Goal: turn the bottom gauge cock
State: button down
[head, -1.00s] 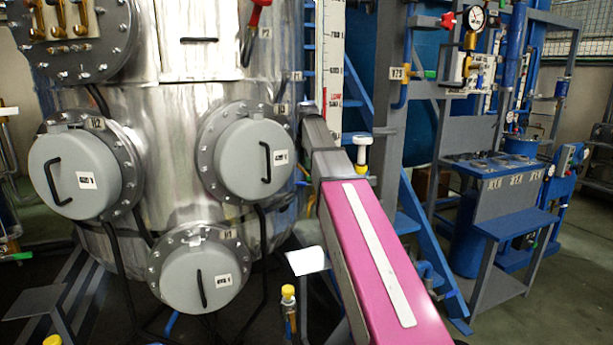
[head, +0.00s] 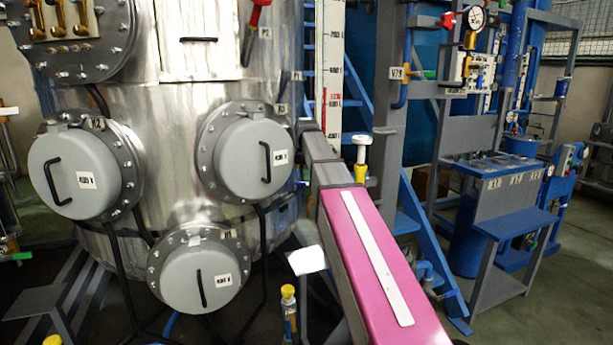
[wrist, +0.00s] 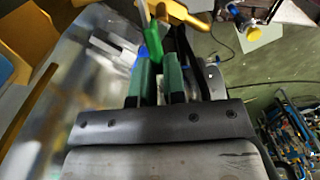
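In the wrist view my gripper (wrist: 157,72) has two fingers with green pads and a narrow gap between them. A bright green lever handle (wrist: 153,43) lies at the fingertips, in line with the gap. It looks like the cock's handle, but I cannot tell whether the pads touch it. In the head view the level gauge (head: 330,70), a white scale with red marks, stands beside the steel tank. My grey and pink arm (head: 372,255) reaches toward its lower end. The arm hides the gauge's bottom, and my gripper is not visible there.
The steel tank (head: 190,105) with round grey hatches fills the left. A blue ladder frame (head: 430,240) stands right of my arm. A yellow-capped post (head: 289,310) stands at the bottom. Yellow parts (wrist: 30,35) and a blue-handled valve (wrist: 258,12) lie near my gripper in the wrist view.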

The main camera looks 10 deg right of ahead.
jog(key=shift+d+r+y, duration=0.1)
jog(key=shift+r+y, duration=0.4)
jog(key=shift+y, duration=0.3)
jog(key=c, duration=1.2)
grip_release()
jog(key=shift+r, duration=0.1)
jog(key=r, duration=0.3)
jog(key=d+r, duration=0.1)
jog(key=r, duration=0.6)
jog(key=shift+w+d+r, duration=0.15)
jog(key=shift+d+r, duration=0.1)
